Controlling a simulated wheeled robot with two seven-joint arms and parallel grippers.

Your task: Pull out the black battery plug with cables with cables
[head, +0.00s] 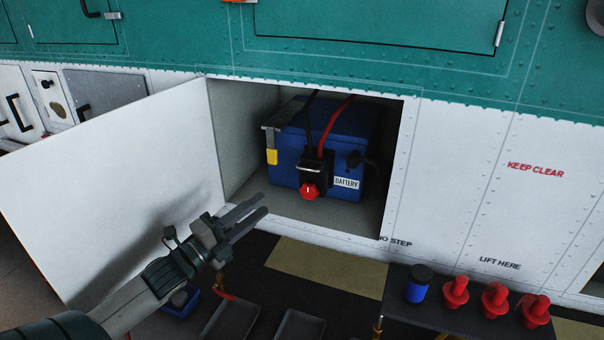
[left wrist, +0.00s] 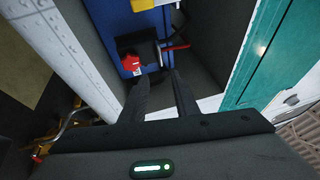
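The black battery plug (head: 312,170) sits on the front of the blue battery (head: 345,130) inside the open bay. It has a red knob (head: 309,191) low on its front. A black cable (head: 309,120) and a red cable (head: 334,125) run up from it. My left gripper (head: 262,204) is outside the bay, below and left of the plug, with its fingers apart and nothing between them. In the left wrist view the plug (left wrist: 148,52) and red knob (left wrist: 131,64) lie beyond the fingertips (left wrist: 161,78). My right gripper is out of view.
The white bay door (head: 120,180) stands open at the left, close to my left arm. Several red plugs (head: 494,300) and a blue, black-capped container (head: 418,285) stand at the lower right.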

